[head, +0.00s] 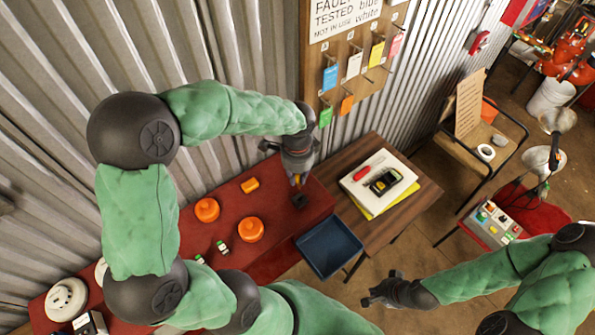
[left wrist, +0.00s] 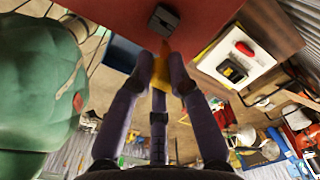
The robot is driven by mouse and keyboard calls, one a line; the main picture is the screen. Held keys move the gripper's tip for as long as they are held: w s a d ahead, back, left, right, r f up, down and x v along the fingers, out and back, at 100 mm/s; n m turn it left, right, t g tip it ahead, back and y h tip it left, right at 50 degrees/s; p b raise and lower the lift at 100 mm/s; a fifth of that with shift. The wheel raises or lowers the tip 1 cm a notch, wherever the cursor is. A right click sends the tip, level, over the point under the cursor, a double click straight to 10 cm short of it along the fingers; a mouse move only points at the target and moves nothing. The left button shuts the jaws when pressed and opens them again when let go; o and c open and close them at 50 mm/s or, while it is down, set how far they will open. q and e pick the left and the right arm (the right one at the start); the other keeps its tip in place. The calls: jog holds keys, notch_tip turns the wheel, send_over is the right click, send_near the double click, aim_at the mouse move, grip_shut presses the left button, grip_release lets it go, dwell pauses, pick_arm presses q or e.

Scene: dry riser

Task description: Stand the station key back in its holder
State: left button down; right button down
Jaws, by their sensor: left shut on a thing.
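The station key (head: 296,180) shows as a small yellow-orange piece between the fingertips of my left gripper (head: 297,177). In the left wrist view the key (left wrist: 161,68) is pinched between the dark fingers, its narrow end pointing toward a small black block. This block, which looks like the holder (head: 300,201), sits near the right end of the red bench top; it also shows in the left wrist view (left wrist: 163,20). The key's end is close to the block; I cannot tell whether they touch. My right gripper (head: 383,291) is empty over the floor, away from the bench; its finger opening is unclear.
A blue tray (head: 328,247) is in front of the wooden table (head: 412,195). A tag board (head: 320,60) hangs on the corrugated wall behind.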

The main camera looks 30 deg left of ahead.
pick_arm(q)
jog(key=shift+r, duration=0.15)
jog(key=b, duration=0.4)
send_over(298, 200)
notch_tip(298, 200, down, 5)
jog(key=shift+f, duration=0.4)
dwell(1.7)
jog(key=shift+f+b, duration=0.95)
jog(key=shift+f, duration=0.75)
jog(key=c, duration=1.1)
grip_release()
jog(key=shift+r, duration=0.2)
